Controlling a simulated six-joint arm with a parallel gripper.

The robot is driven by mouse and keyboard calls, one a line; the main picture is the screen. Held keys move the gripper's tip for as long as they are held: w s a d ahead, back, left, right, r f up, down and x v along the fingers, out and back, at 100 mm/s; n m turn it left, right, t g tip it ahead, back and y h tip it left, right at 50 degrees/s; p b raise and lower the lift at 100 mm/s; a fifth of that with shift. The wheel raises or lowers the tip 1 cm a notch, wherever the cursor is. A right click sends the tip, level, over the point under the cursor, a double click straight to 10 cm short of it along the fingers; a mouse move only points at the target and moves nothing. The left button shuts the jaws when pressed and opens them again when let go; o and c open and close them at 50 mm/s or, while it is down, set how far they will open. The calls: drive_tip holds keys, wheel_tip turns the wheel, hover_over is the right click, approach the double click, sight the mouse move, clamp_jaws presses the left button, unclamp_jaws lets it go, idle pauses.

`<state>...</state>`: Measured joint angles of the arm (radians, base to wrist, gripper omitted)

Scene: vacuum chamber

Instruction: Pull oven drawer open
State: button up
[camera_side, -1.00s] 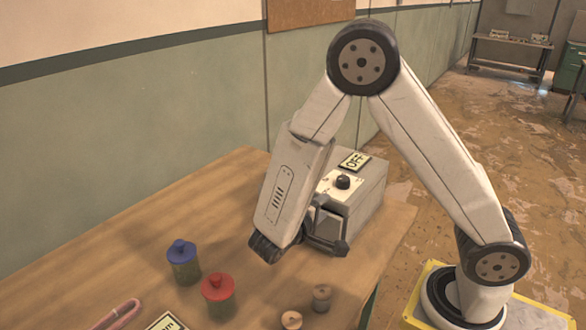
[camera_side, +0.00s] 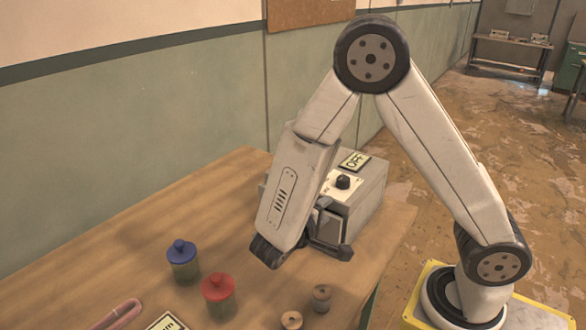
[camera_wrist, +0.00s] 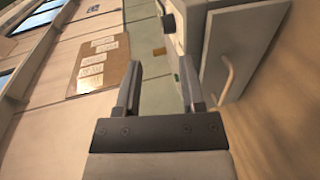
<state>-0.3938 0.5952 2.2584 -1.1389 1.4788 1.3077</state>
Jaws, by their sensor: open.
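The oven is a grey box (camera_side: 368,202) on the table with a black knob on top. In the wrist view its front panel (camera_wrist: 248,42) carries a pale bar handle (camera_wrist: 228,75). My gripper (camera_wrist: 158,72) is open, with nothing between its fingers. The handle lies to the right of both fingers, not between them. In the side view my gripper (camera_side: 328,236) is at the oven's front, and my arm hides much of that front, including the handle. I cannot tell how far the drawer is out.
On the wooden table (camera_side: 210,215) stand a blue-lidded jar (camera_side: 183,262), a red-lidded jar (camera_side: 219,297) and two small spools (camera_side: 321,297). An OFF sign (camera_side: 354,162) is at the oven's top. The table is clear left of the oven.

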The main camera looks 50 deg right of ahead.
drive_tip(key=w+a+f, duration=0.6)
drive_tip(key=w+f, duration=0.4)
drive_tip(key=w, duration=0.3)
drive_tip(key=shift+w+a, duration=0.2)
drive_tip(key=shift+w, duration=0.05)
drive_tip(key=shift+d, duration=0.1)
drive_tip(key=shift+x, duration=5.9)
clamp_jaws()
